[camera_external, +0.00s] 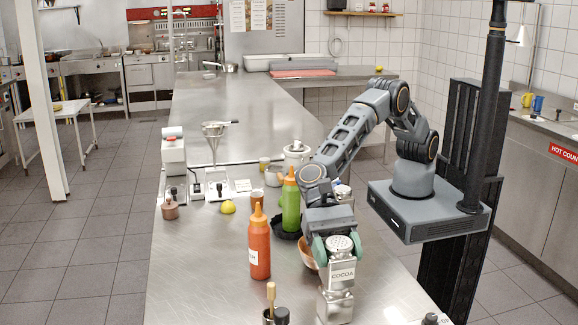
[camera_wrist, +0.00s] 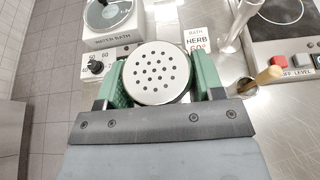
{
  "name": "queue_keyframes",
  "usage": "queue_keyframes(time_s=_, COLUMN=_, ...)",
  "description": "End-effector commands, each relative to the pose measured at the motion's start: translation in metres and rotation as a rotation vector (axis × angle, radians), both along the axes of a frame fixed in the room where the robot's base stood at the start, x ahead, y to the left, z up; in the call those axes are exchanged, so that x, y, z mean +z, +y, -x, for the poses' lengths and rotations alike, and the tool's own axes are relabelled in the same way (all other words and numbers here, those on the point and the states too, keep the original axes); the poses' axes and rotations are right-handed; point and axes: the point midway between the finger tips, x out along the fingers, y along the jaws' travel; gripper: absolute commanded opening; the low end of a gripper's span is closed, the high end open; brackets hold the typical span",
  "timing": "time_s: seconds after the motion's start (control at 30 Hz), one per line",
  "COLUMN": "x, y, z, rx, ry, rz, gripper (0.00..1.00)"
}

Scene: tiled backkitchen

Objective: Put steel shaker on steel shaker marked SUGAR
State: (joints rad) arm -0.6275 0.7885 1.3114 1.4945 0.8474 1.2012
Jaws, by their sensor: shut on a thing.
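My gripper (camera_external: 339,247) is shut on a steel shaker with a round, perforated lid (camera_external: 341,243). Its lid also shows between the green finger pads in the wrist view (camera_wrist: 157,72). A white label reading COCOA (camera_external: 342,274) shows just below the fingers, with a bright steel body (camera_external: 336,306) under it. I cannot tell whether this is one shaker or two stacked. I cannot read SUGAR anywhere.
An orange-red bottle (camera_external: 259,248) and a green bottle (camera_external: 291,206) stand left of my gripper. A wooden handle (camera_external: 271,297) rises from a small pot at the front. The far steel counter (camera_external: 235,110) is mostly clear.

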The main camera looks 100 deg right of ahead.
Motion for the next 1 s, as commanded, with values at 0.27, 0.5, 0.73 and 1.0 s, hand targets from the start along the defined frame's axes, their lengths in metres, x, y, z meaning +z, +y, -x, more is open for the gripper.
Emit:
queue_keyframes(time_s=0.27, x=-0.0007, y=0.0, z=-0.0002, rx=0.0, ry=-0.002, rz=-0.002, gripper=0.29)
queue_keyframes(time_s=0.5, x=-0.004, y=-0.0001, z=-0.0001, rx=0.001, ry=-0.002, rz=-0.001, gripper=0.71)
queue_keyframes(time_s=0.73, x=-0.0037, y=-0.0001, z=0.0, rx=0.001, ry=-0.002, rz=-0.001, gripper=0.87)
queue_keyframes(time_s=1.0, x=0.0028, y=-0.0006, z=-0.0002, rx=0.0, ry=-0.002, rz=-0.001, gripper=0.87)
